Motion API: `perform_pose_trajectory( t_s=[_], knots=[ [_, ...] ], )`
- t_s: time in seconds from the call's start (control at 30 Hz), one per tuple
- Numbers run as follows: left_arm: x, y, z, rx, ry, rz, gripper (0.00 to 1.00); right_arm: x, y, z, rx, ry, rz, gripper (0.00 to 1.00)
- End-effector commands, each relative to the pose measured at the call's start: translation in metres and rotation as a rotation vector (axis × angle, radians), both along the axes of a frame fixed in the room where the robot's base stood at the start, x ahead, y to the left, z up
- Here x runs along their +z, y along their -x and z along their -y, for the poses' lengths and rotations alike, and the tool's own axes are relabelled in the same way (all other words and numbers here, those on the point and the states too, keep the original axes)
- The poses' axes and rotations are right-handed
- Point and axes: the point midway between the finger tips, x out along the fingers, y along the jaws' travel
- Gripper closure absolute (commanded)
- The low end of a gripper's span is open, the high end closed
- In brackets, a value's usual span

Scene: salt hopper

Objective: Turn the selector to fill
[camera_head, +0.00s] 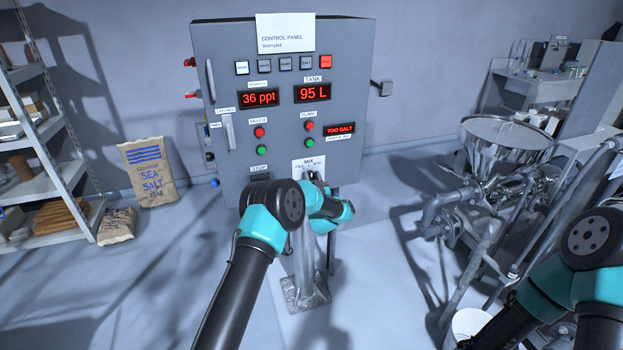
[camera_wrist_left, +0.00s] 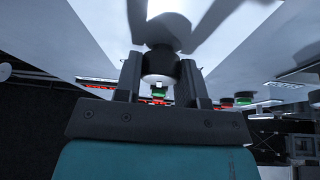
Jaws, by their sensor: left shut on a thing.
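The control panel (camera_head: 225,60) is a grey cabinet on a stand, facing me. The selector's white plate (camera_head: 309,162) is low on its front, with MIX readable at its top; the smaller words are hard to read. My left gripper (camera_wrist_left: 160,78) is at the selector, shut on its dark round knob (camera_wrist_left: 158,62), with one finger on each side. In the head view my left wrist covers most of the knob, so I cannot tell which position it points to. My right arm is at the lower right, and its gripper is out of view.
The panel displays read 36 ppt (camera_head: 258,98), 95 L (camera_head: 312,92) and TOO SALT (camera_head: 339,130). A steel hopper (camera_head: 505,135) with pipes stands right. A shelf (camera_head: 45,150) and a sea salt sack (camera_head: 148,172) are left. A white bucket (camera_head: 463,322) is lower right.

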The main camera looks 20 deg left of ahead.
Motion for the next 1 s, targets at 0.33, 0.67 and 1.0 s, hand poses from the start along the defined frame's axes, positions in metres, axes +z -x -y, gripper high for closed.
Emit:
perform_pose_trajectory(
  t_s=[0.33,0.67,1.0],
  knots=[
    [-0.0006,-0.0006,0.0013,-0.001,0.118,0.080,0.87,0.0000,0.0000,0.0000,0.000,0.000,0.000,0.57],
    [-0.0002,-0.0010,0.0019,-0.002,0.339,0.231,0.87,0.0000,0.0000,0.0000,0.000,0.000,0.000,0.57],
    [0.0003,-0.0010,0.0014,-0.001,0.554,0.377,0.87,0.0000,0.0000,0.0000,0.000,0.000,0.000,0.57]
  ],
)
